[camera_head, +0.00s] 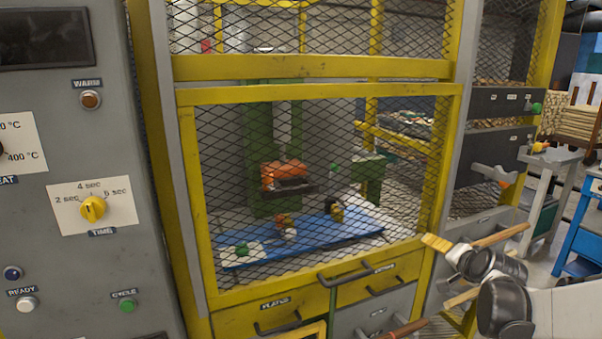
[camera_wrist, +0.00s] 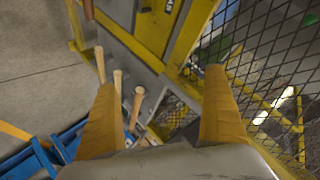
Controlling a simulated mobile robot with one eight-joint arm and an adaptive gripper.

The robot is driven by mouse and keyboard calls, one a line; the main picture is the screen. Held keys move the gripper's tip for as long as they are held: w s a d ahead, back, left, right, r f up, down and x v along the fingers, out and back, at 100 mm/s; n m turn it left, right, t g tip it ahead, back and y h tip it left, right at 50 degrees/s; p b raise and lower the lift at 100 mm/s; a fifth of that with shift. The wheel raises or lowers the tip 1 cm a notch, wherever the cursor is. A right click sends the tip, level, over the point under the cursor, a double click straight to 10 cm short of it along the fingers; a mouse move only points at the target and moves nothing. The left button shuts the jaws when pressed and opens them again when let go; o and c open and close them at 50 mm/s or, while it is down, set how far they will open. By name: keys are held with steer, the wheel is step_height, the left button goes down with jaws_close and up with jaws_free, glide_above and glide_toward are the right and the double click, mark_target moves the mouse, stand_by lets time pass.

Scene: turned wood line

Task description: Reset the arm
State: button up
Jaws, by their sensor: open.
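My gripper (camera_wrist: 162,82) is open and empty in the wrist view, its two yellow-brown fingers wide apart. In the head view my gripper (camera_head: 448,268) is at the lower right, in front of the yellow-framed machine (camera_head: 320,94). Nothing is held between the fingers. In the wrist view, the mesh cage (camera_wrist: 262,75) is beside and beyond the right finger. Whether the fingers touch the frame cannot be told.
Behind the mesh, a blue plate (camera_head: 330,231) carries small parts. Yellow drawers (camera_head: 370,284) with handles are below. A control panel (camera_head: 60,170) stands at left. Wooden handles (camera_wrist: 137,105) stick out near the left finger. A blue cart (camera_head: 582,235) is at far right.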

steer(key=s+a+r+n+g+y, duration=0.1)
steer(key=s+a+r+n, duration=0.15)
steer(key=s+a, duration=0.45)
steer(key=s+a+r+n+g+y, duration=0.1)
steer(key=s+a+r+n, duration=0.15)
steer(key=s+a, duration=0.5)
steer(key=s+a+f+n+g, duration=0.1)
steer(key=s+a+f+n, duration=0.1)
steer(key=s, duration=0.6)
steer(key=s+a+f+n+g, duration=0.1)
steer(key=s+a+f+n, duration=0.1)
steer(key=s, duration=0.6)
steer(key=shift+s+a+n, duration=0.3)
steer(key=shift+a+n, duration=0.2)
steer(key=shift+n, duration=0.3)
